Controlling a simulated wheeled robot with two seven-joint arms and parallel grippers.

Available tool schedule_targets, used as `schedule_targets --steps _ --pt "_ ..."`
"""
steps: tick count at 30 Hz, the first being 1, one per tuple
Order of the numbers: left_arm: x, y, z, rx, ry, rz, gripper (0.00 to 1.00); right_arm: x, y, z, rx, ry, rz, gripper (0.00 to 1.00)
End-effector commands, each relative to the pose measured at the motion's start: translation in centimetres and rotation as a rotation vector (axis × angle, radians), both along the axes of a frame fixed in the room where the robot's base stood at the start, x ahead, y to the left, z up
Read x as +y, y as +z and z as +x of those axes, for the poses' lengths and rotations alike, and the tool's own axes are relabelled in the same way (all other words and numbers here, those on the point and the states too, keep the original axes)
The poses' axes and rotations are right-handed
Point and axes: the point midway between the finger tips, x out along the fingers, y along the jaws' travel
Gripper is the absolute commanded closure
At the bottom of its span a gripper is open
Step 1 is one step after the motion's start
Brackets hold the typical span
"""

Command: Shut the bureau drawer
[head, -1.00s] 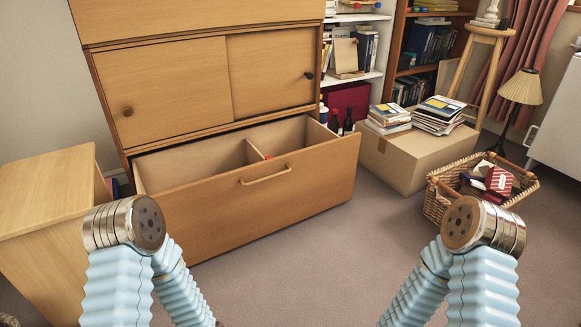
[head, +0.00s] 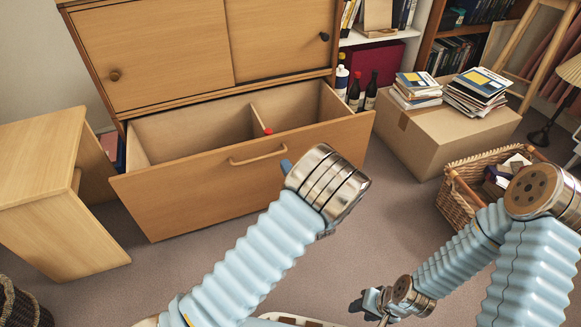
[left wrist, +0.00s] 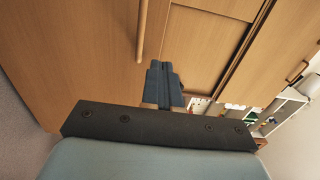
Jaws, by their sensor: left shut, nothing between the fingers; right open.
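The bureau drawer (head: 200,190) is pulled well out below the sliding doors, with its divided inside showing. Its bar handle (head: 258,154) is on the front; the handle also shows in the left wrist view (left wrist: 141,32). My left gripper (head: 286,167) is mostly hidden behind my wrist, with a blue-grey fingertip just right of the handle. In the left wrist view its fingers (left wrist: 164,68) are shut together with nothing between them, pointing at the wooden front. I cannot tell whether they touch it. My right gripper (head: 369,301) is open and low at the bottom, away from the drawer.
A small red thing (head: 267,131) shows at the drawer's divider. Bottles (head: 362,92) stand by the drawer's right end. A cardboard box (head: 440,135) with book stacks and a wicker basket (head: 463,195) are at right. A wooden side table (head: 50,190) stands at left.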

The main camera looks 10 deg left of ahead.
Motion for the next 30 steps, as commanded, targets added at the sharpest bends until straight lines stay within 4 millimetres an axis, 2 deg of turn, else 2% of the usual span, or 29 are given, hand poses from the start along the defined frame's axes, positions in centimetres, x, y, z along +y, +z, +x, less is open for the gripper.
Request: schedule_targets --steps 9,15,21,30 --pt "3.9 -0.2 5.6 -0.001 0.001 -0.001 1.0 0.1 -1.0 0.0 0.001 0.001 0.002 0.58" --pt "5.4 -0.2 7.9 0.001 0.0 -0.003 1.0 0.1 -1.4 0.0 0.0 0.0 0.002 0.58" --pt "5.9 -0.1 8.6 0.001 -0.001 -0.003 1.0 0.1 -1.4 0.0 -0.001 0.0 0.002 0.58" --pt "5.9 -0.1 8.7 0.002 -0.001 -0.003 1.0 0.1 -1.4 0.0 -0.001 0.0 0.001 0.58"
